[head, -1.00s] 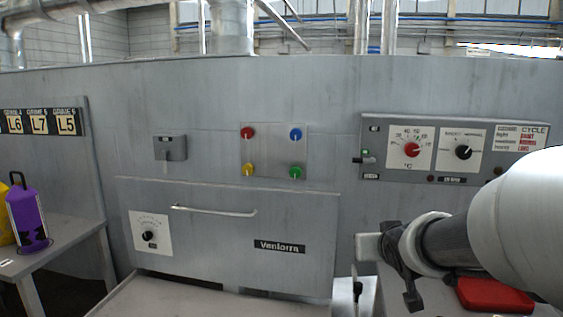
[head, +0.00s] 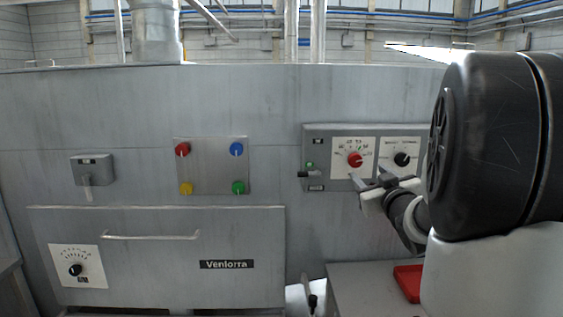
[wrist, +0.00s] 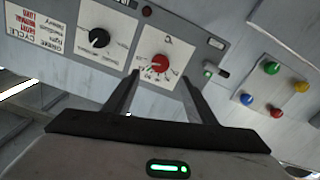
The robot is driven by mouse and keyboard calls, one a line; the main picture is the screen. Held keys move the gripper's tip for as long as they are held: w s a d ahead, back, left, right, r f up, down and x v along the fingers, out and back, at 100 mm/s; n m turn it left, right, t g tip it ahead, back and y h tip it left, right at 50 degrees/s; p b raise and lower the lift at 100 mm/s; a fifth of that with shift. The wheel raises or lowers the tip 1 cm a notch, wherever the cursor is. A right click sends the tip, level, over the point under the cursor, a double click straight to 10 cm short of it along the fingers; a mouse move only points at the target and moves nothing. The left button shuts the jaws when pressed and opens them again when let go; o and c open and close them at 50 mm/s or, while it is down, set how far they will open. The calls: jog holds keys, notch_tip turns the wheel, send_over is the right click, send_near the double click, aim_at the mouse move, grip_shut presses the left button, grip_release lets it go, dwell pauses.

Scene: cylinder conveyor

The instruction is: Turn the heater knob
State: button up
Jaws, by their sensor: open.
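A red knob (head: 355,159) sits on a white dial plate with a numbered scale on the grey control panel (head: 313,146). In the wrist view the red knob (wrist: 160,63) lies between and beyond the two fingertips. A black knob (head: 402,159) on its own white dial is to its right in the head view; it also shows in the wrist view (wrist: 99,38). My gripper (head: 371,178) is open and empty, just in front of and slightly below the red knob. The wrist view (wrist: 159,76) shows a gap between the fingers and the panel.
Below is a drawer front with a handle (head: 150,237) and another black knob (head: 75,270). A red object (head: 408,282) lies on the surface below my arm.

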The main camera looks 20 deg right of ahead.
aim_at(356, 162)
jog(key=x, duration=1)
jog(key=shift+a, duration=0.1)
jog(key=shift+c, duration=0.2)
jog(key=c, duration=1)
